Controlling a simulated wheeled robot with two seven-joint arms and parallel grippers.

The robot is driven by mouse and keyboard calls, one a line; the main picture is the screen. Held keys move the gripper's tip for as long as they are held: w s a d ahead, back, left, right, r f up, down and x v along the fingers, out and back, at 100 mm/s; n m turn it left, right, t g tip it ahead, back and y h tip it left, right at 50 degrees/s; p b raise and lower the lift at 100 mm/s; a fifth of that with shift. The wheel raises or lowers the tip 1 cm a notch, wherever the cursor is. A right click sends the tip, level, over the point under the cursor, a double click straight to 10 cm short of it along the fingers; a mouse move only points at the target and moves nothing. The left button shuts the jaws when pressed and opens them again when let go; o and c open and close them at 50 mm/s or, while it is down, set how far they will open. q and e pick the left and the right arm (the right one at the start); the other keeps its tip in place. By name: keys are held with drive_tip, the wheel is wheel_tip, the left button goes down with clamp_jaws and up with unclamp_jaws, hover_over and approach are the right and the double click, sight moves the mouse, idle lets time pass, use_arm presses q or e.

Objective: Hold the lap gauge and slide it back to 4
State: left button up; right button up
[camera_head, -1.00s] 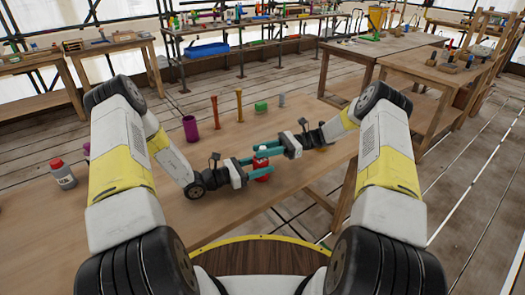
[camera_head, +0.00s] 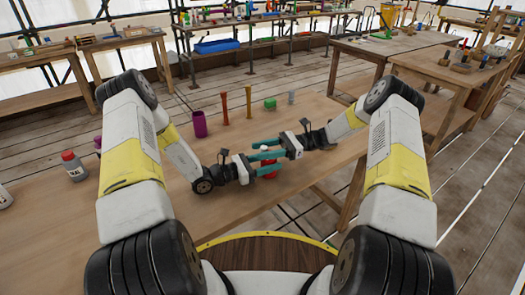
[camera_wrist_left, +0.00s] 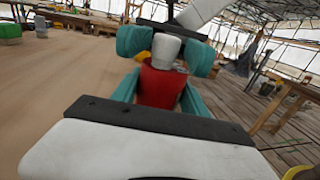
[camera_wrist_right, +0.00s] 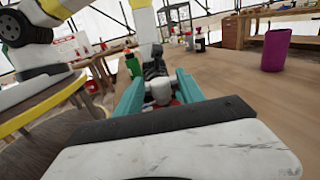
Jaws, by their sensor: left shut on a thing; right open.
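The lap gauge shows as a red body (camera_head: 269,174) with a pale top part (camera_head: 265,149), held above the near side of the wooden table. In the left wrist view the red body (camera_wrist_left: 162,84) sits between the teal fingers of my left gripper (camera_head: 272,166), which is shut on it. The pale part (camera_wrist_left: 165,48) rises above it. My right gripper (camera_head: 258,146) comes in from the right, open, its fingers on either side of the pale part. In the right wrist view the pale part (camera_wrist_right: 158,91) is between those fingers; whether they touch it is unclear. Any scale marks are unreadable.
On the table (camera_head: 150,205) stand a purple cup (camera_head: 199,124), two orange posts (camera_head: 224,108), a green block (camera_head: 270,104) and a small grey piece (camera_head: 291,97). A red-capped bottle (camera_head: 74,166) stands at left. Other benches (camera_head: 405,45) lie beyond.

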drive_tip(key=v, duration=1.2)
use_arm(q)
drive_tip(key=o, duration=1.6)
